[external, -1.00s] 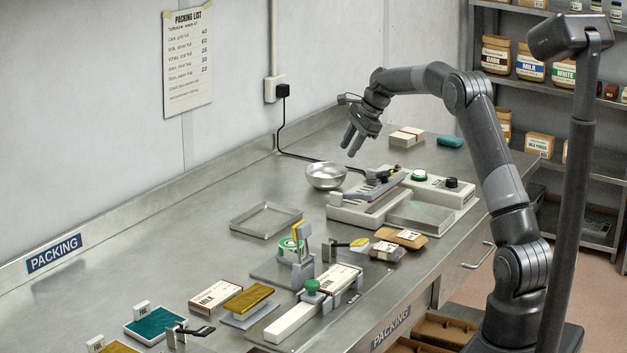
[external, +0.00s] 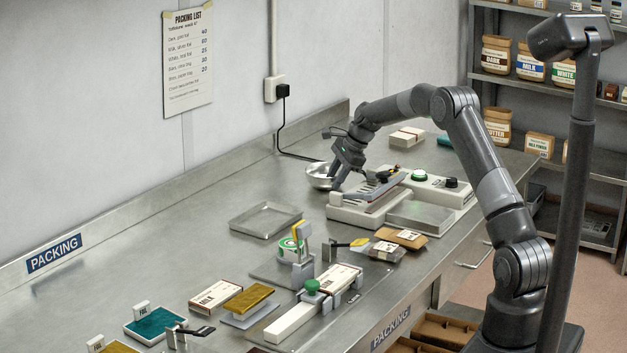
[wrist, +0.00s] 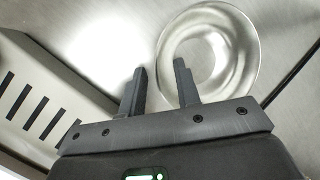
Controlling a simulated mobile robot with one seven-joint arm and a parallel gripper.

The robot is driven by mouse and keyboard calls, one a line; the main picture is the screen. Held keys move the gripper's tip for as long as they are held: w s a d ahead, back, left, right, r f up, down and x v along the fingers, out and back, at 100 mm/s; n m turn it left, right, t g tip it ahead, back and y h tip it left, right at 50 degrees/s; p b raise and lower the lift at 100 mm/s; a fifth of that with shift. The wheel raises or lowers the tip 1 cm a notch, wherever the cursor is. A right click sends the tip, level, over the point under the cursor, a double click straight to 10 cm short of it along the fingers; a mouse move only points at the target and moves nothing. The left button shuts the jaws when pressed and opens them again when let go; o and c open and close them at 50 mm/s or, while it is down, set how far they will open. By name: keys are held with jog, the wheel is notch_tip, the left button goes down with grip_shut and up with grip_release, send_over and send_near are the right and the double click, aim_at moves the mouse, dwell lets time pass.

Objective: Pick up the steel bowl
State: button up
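The steel bowl (external: 318,178) stands on the steel bench near the back wall, left of the sealing machine. It is shiny and round, and it also shows from above in the wrist view (wrist: 226,38). My gripper (external: 337,184) is down at the bowl's right side and hides part of it. In the wrist view my gripper (wrist: 160,68) has its two fingers apart. The left finger is outside the bowl's outline and the right finger overlaps the bowl, with the near-left rim between them. I cannot tell whether either finger touches the bowl.
The sealing machine (external: 352,212) stands close to the right of my gripper. A black cable (external: 297,155) runs along the bench behind the bowl. An empty shallow tray (external: 240,224) lies in front left. The bench left of the bowl is clear.

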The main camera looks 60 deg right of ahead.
jog(key=shift+c, duration=0.2)
grip_shut()
dwell(0.5)
